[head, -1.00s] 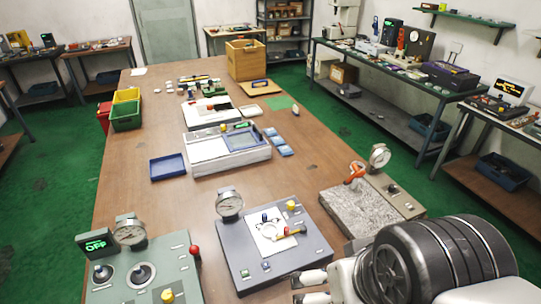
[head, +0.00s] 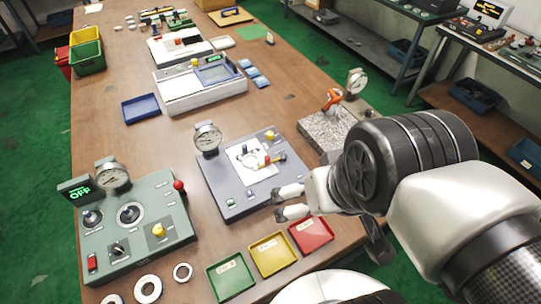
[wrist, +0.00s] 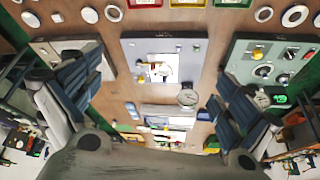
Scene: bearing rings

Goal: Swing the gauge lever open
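A blue-grey gauge plate (head: 222,178) lies on the bench with a round dial gauge (head: 207,138) at its back left. On its white pad (head: 262,173) are a pale ring (head: 248,160) and a small lever-like piece (head: 267,160) with yellow and red parts. I cannot tell how far that lever is swung. My gripper (head: 282,202) is at the plate's front right edge, apart from the lever, with its fingers spread and empty. In the wrist view, the wide-open gripper (wrist: 150,100) frames the plate (wrist: 140,52) and dial (wrist: 188,97).
A granite block (head: 325,130) with an orange handle (head: 333,99) and dial (head: 356,82) stands to the right. A green control panel (head: 150,203) reading OFF is on the left. Green (head: 230,292), yellow (head: 273,270) and red (head: 327,246) trays line the front beside loose rings (head: 148,288).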

